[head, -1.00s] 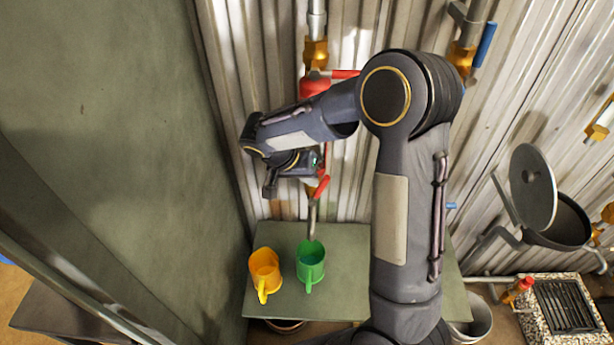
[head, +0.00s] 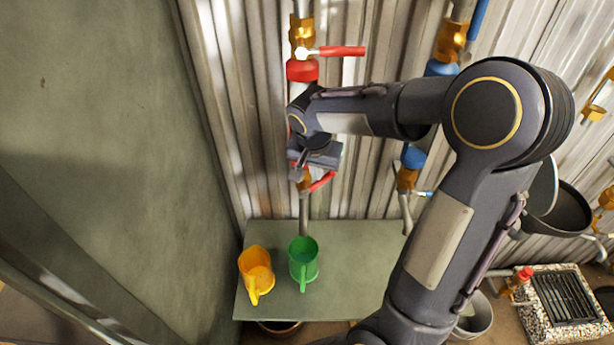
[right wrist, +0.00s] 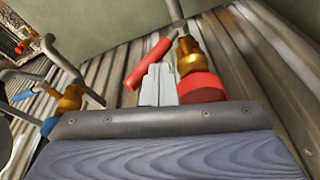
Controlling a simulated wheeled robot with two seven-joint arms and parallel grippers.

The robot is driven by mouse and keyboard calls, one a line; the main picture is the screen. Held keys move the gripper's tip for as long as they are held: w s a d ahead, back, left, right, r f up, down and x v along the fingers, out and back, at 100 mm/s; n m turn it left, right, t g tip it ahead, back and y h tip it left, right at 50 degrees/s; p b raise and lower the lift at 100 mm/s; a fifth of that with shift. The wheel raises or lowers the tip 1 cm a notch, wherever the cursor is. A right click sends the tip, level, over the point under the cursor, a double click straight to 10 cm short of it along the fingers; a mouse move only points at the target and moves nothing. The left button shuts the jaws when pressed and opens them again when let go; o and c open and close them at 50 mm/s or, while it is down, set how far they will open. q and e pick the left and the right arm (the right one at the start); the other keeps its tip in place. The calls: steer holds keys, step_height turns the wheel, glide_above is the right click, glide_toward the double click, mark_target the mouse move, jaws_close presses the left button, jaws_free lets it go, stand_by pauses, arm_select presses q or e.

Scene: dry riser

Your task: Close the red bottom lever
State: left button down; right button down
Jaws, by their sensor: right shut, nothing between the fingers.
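The red bottom lever (head: 322,181) sticks out up and to the right from a brass valve (head: 304,182) low on the left pipe, above the table. In the right wrist view the lever (right wrist: 148,62) slants beside the brass valve (right wrist: 188,55) and a red collar (right wrist: 203,88). My right gripper (head: 297,174) is at this valve, partly in front of it. In the right wrist view its pale fingers (right wrist: 159,84) are shut and empty, between the lever and the collar; whether they touch the lever cannot be told. My left gripper is out of view.
A red top lever (head: 342,51) sits higher on the same pipe, over a red collar (head: 302,70). A blue-marked pipe valve (head: 407,177) is to the right. A yellow mug (head: 257,272) and a green mug (head: 303,262) stand on the table (head: 345,290).

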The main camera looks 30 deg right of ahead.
steer(key=shift+s+d+f+t+y+b, duration=0.4)
steer(key=shift+d+f+t+y+b, duration=0.15)
steer(key=shift+d+y+b, duration=0.25)
steer(key=shift+s+d+f+m+t+y+b, duration=0.15)
steer(key=shift+s+d+f+t+y+b, duration=0.4)
steer(key=shift+b, duration=0.75)
steer(key=shift+s+d+f+m+t+y+b, duration=0.25)
steer(key=shift+d+f+y+b, duration=0.3)
steer(key=shift+f+y+b, duration=0.5)
steer(key=shift+s+d+f+m+t+y+b, duration=0.1)
steer(key=shift+s+d+f+t+y+b, duration=0.3)
steer(key=shift+b, duration=1.1)
steer(key=shift+d+f, duration=0.15)
steer(key=shift+f, duration=0.05)
steer(key=w+d+p+v, duration=0.1)
steer(key=p+v, duration=0.3)
steer(key=v, duration=0.9)
steer(key=shift+p, duration=0.3)
steer(key=shift+w+r, duration=0.1)
